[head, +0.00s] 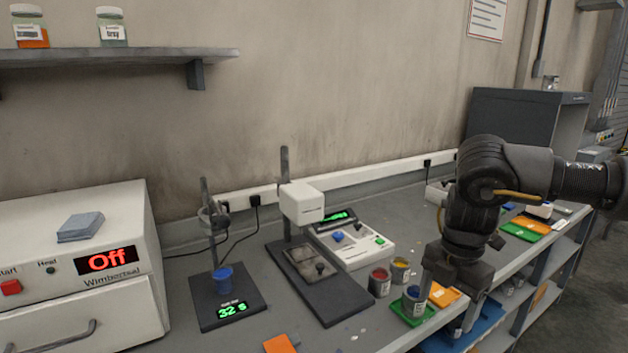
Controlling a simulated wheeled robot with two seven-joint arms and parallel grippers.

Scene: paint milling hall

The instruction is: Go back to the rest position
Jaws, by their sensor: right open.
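My right gripper (446,309) is at the right of the bench, its arm coming in from the right edge. It points down with its fingers apart and nothing visible between them. Its left finger overlaps the edge of a can of blue paint (412,302) in the picture; I cannot tell whether they touch. The blue can stands upright on a green tray (404,338). My left gripper is not in view.
Cans of red (379,284) and yellow paint (400,270) stand beside the green tray. A stand with a blue cup (222,279) shows "32 s". A white device (352,243) and an oven reading "Off" (90,275) are farther left. A grey cabinet (520,118) stands behind my arm.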

